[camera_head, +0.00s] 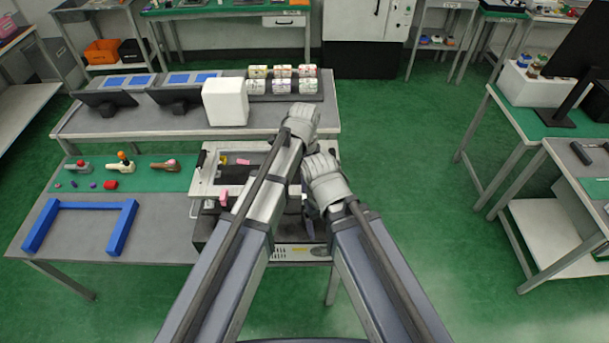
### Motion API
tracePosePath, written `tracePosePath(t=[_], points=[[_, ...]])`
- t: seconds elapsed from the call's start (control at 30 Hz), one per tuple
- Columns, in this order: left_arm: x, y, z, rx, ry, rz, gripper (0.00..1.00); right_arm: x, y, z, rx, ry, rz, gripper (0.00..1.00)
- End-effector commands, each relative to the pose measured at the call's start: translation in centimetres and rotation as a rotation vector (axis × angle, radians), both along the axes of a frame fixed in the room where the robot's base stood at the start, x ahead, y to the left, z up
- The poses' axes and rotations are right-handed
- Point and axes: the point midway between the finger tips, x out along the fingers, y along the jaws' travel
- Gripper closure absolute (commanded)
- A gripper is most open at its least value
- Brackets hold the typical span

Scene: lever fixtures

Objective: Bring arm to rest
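My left arm reaches forward from the lower left, and its end with the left gripper (303,118) is over the front edge of the back grey table. My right arm comes from the lower right, and its end with the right gripper (322,170) is a little nearer me, close beside the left arm. The fingers of both grippers cannot be made out, so I cannot tell whether they are open or shut. Both arm ends are over or near a machine with a white frame (205,187), which the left arm partly hides.
A green mat (140,180) on the near table carries several small lever-like pieces. A blue U-shaped frame (127,226) lies in front of it. A white box (225,102) and several small containers (282,78) stand on the back table.

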Motion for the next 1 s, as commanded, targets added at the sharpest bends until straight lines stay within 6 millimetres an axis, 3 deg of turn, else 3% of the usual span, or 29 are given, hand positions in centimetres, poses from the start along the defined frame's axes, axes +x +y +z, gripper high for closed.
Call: tracePosePath(t=[0.37,1.0], points=[[0.0,0.0,-0.9,0.0,0.0,0.0,0.18,0.0,0.0,-0.9,0.0,0.0,0.001,0.18],[0.0,0.0,-7.6,0.0,0.0,0.001,0.18,0.0,0.0,-7.5,-0.002,0.0,0.007,0.18]])
